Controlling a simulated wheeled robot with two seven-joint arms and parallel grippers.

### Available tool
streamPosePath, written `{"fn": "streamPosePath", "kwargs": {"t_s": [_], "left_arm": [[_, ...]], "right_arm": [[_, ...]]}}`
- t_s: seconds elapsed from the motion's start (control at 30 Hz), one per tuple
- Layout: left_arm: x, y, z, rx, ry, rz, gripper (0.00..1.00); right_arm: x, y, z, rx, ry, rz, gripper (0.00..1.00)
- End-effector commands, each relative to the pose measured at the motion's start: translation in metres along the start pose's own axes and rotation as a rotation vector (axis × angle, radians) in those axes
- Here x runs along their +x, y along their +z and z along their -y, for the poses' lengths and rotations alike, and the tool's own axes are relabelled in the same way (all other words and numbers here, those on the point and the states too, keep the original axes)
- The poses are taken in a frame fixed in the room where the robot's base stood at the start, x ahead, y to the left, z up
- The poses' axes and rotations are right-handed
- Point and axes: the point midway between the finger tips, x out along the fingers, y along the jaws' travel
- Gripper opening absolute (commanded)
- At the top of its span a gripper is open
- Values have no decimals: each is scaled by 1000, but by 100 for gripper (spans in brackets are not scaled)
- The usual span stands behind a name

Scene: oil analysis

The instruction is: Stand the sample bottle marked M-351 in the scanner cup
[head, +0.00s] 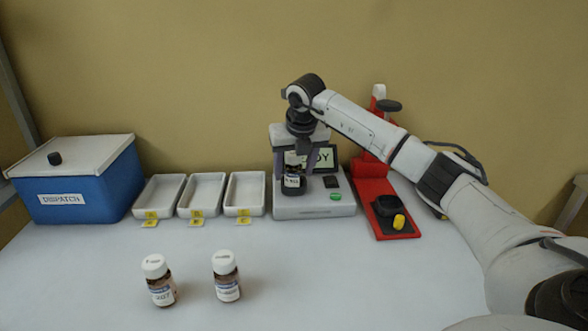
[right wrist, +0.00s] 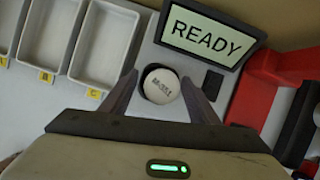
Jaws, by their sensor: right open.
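The scanner (head: 315,207) stands at the back centre; its screen reads READY in the right wrist view (right wrist: 211,36). A dark sample bottle (head: 292,181) with a white label stands upright at the scanner's cup. From above, its white cap (right wrist: 161,86) sits within the dark cup ring; the small print on it looks like M-351 but is blurred. My right gripper (head: 298,165) points down over the bottle. Its fingers (right wrist: 159,80) are open, one on each side of the cap, with gaps visible. My left gripper is out of view.
Two white-capped bottles (head: 159,282) (head: 227,279) stand at the front left. White trays (head: 244,210) marked A, B, C and a blue DISPATCH box (head: 80,190) are left of the scanner. A red stand (head: 372,195) is close on its right. The front centre table is clear.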

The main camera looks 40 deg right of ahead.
Motion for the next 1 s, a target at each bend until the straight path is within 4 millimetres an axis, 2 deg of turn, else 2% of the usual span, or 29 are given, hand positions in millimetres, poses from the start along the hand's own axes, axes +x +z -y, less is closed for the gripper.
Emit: {"fn": "streamPosePath", "kwargs": {"t_s": [0.17, 0.4, 0.6, 0.77, 1.0], "left_arm": [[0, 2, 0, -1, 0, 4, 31], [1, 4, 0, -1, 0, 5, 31], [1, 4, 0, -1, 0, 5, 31], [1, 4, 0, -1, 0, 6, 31], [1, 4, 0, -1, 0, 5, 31]], "right_arm": [[-25, 3, 0, 0, 2, 5, 55], [-79, 3, -1, 1, 3, 6, 55], [-111, 2, 0, 0, 2, 3, 55], [-122, 2, 0, 0, 1, 1, 55], [-123, 2, 0, 0, 0, 1, 55]]}}
